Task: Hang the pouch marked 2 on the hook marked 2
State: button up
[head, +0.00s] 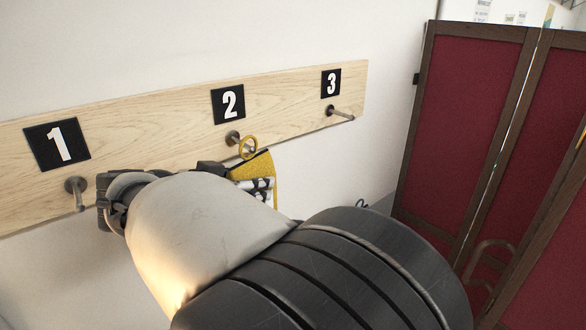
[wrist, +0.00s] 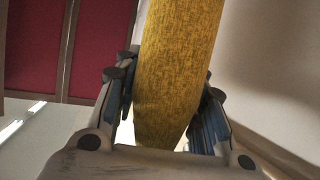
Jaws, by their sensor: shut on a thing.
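The black plate with a white 2 (head: 228,104) is above. My gripper (head: 262,186) is shut on the pouch, partly hidden behind my arm. In the wrist view the pouch (wrist: 178,70) stands between both fingers. No number shows on the pouch.
A wooden board (head: 170,118) on the white wall carries the hook marked 1 (head: 76,190) at left and the hook marked 3 (head: 340,112) at right, both empty. A dark-framed red folding screen (head: 465,120) stands at right. The wall between board and screen is clear.

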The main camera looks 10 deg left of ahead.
jog(key=shift+w+a+p, duration=0.4)
jog(key=shift+p, duration=0.25)
jog(key=shift+w+a+f+p, duration=0.2)
jog(key=shift+a+f+p, duration=0.1)
jog(key=shift+p, duration=0.55)
jog(key=shift+f, duration=0.15)
jog(key=o, duration=1.2)
jog(key=shift+o, duration=0.2)
